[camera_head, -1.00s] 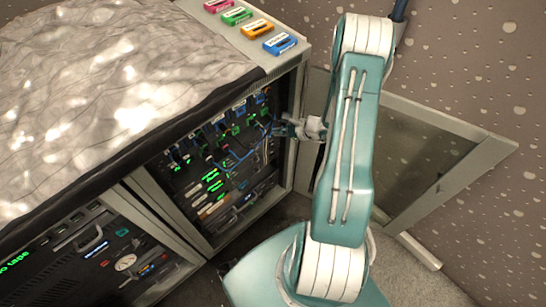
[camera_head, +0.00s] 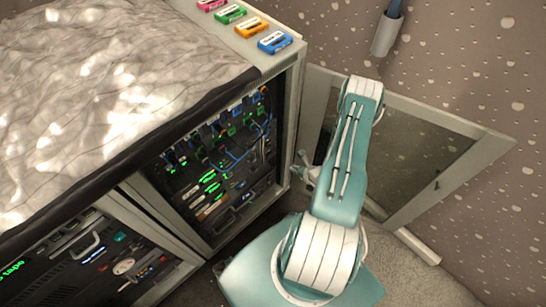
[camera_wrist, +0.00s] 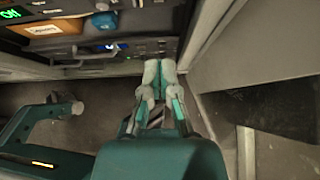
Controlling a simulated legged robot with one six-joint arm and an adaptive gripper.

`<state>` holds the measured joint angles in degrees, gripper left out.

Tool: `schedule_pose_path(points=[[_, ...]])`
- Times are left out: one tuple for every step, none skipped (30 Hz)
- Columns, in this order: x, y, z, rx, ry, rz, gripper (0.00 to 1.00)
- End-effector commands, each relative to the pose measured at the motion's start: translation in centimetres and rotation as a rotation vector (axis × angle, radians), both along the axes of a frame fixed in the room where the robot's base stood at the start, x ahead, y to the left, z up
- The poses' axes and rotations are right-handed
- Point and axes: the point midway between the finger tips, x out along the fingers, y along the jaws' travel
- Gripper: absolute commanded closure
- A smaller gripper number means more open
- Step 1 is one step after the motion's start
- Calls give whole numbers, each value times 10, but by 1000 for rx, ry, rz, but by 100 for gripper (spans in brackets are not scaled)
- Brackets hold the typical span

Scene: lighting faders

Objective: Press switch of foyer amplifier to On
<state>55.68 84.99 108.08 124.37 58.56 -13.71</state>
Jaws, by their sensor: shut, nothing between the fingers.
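The open rack cabinet (camera_head: 222,160) holds stacked units with green lights and blue cables. I cannot tell which one is the foyer amplifier or make out its switch. In the wrist view an orange-brown label (camera_wrist: 70,27), too small to read, sits beside a blue-grey knob (camera_wrist: 104,20). A lit green sign (camera_wrist: 10,14) is at the top left corner. A lower unit with a blue display (camera_wrist: 107,47) is beneath. My gripper (camera_wrist: 160,68) is shut and empty, pointing toward the lower front of the rack, with no visible contact. In the head view it shows small beside the cabinet's right edge (camera_head: 309,172).
The cabinet's glass door (camera_head: 425,150) stands open on the right, close to my arm. A second rack (camera_head: 105,255) is at lower left. A crumpled grey cover (camera_head: 110,90) and coloured cassette-like items (camera_head: 252,26) lie on top. Grey floor lies below the rack.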

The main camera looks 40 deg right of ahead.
Motion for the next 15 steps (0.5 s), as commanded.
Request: schedule_pose_path(points=[[0,0,0,0,0,1,100],[0,0,0,0,0,1,100],[0,0,0,0,0,1,100],[1,0,0,0,0,1,100],[1,0,-1,0,0,2,100],[3,1,-2,0,0,3,100],[4,1,-3,-1,0,4,100],[7,1,-5,-1,0,4,100],[10,2,-8,-1,0,5,100],[14,3,-11,0,0,5,100],[18,4,-14,0,0,6,100],[24,5,-18,-1,-1,7,100],[28,5,-22,-1,0,7,100],[32,6,-26,-1,0,7,100],[38,7,-30,-1,0,7,100]])
